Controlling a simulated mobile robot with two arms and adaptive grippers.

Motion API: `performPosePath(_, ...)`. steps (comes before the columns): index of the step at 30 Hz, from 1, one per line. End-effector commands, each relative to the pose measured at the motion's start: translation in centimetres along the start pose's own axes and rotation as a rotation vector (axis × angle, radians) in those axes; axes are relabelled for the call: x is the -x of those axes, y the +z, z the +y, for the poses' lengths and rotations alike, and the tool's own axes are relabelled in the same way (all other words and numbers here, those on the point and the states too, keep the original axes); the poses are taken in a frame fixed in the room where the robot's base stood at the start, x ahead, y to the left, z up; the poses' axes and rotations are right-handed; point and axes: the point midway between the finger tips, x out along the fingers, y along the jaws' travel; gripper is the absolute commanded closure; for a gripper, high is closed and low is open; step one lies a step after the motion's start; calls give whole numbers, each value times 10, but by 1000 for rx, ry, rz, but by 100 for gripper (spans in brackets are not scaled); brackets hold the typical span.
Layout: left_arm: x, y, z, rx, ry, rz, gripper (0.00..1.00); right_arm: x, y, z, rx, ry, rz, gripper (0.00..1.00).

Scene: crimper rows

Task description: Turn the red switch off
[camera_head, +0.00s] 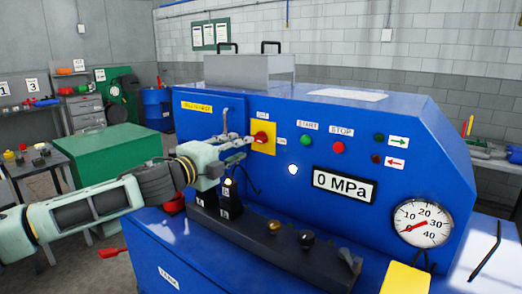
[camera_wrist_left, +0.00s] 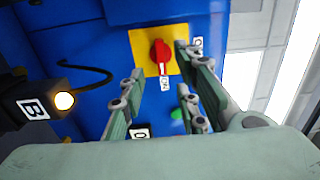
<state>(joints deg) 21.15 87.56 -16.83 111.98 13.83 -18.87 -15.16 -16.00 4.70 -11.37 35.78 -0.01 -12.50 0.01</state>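The red switch (camera_head: 261,138) is a rotary knob on a yellow plate (camera_head: 270,128), on the sloped front of the blue machine. In the left wrist view the red knob (camera_wrist_left: 160,56) has its white mark toward the ON label (camera_wrist_left: 163,84); another label (camera_wrist_left: 197,44), partly hidden, sits beside the plate. My left gripper (camera_head: 245,146) is just left of the switch in the head view. In the wrist view the fingers of my left gripper (camera_wrist_left: 158,68) are spread apart, with nothing between them, and the knob shows beyond their tips. My right gripper is in neither view.
The blue machine (camera_head: 340,125) carries green START (camera_head: 306,141) and red STOP (camera_head: 337,148) buttons, a 0 MPa display (camera_head: 345,186) and a dial gauge (camera_head: 422,223). Below the gripper stand black blocks (camera_head: 228,200) and a dark rail (camera_head: 265,245). A cable hangs close to the gripper.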

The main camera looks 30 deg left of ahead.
Motion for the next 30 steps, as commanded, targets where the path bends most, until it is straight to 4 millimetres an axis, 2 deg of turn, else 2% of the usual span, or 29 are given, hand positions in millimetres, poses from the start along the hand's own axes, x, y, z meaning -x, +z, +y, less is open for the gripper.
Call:
performPosePath(8,-20,1,-8,10,-4,-2,70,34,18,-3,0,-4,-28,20)
performPosePath(12,-39,1,-7,8,-3,-2,70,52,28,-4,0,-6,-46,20)
performPosePath(15,-54,-1,-6,6,-3,0,70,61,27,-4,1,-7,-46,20)
performPosePath(21,-73,0,-2,4,-1,-1,70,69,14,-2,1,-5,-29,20)
performPosePath(25,-78,-1,0,1,0,0,70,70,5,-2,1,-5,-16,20)
performPosePath(30,-78,0,1,0,1,0,70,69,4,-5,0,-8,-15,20)
